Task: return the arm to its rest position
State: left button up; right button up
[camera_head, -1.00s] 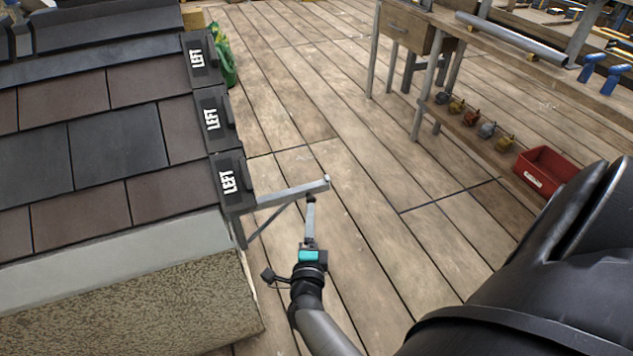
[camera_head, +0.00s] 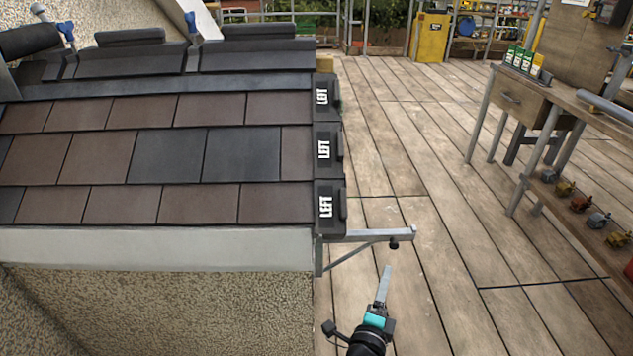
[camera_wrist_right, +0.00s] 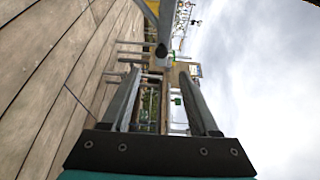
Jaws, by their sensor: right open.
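My right gripper (camera_head: 384,274) is in the lower middle of the head view, below the outer end of the metal bracket (camera_head: 372,236) at the roof's corner. Its fingers point up the picture, and nothing is between them. In the right wrist view the two fingers (camera_wrist_right: 160,78) stand apart, open and empty. Part of a metal bar (camera_wrist_right: 152,14) shows above them. My left gripper is not in view.
The tiled roof (camera_head: 101,158) fills the left, with several tiles marked LEFT (camera_head: 325,150) along its edge. A workbench (camera_head: 577,100) stands at the right. A yellow cabinet (camera_head: 430,38) stands far back. The plank floor (camera_head: 440,170) between is mostly clear.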

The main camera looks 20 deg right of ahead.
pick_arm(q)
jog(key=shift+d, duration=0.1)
pick_arm(e)
jog(key=s+a+f+n+g+y+p, duration=0.2)
jog(key=s+a+f+n+y, duration=0.3)
jog(key=f+n, duration=0.35)
jog(key=s+a+f+n+g+y+p, duration=0.1)
jog(key=s+a+f+n+y+p, duration=0.2)
jog(key=s+a+f+n+y, duration=0.45)
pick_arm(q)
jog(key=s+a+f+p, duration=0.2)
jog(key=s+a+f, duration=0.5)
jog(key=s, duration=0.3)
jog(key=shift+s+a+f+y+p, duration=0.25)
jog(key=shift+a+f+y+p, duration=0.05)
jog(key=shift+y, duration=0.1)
pick_arm(e)
jog(key=s+d+f+n+g, duration=0.2)
jog(key=s+n+g, duration=0.1)
jog(key=s, duration=0.3)
jog(key=s+d+f+n+g+h, duration=0.1)
jog(key=s+d+f+n+g, duration=0.1)
jog(key=s+n, duration=0.3)
jog(key=s+d+f+n+g, duration=0.2)
jog(key=s+f+n+g, duration=0.1)
jog(key=s, duration=0.6)
jog(key=shift+d+f+n+g, duration=0.2)
jog(key=shift+f+n+g, duration=0.1)
jog(key=shift+n, duration=0.4)
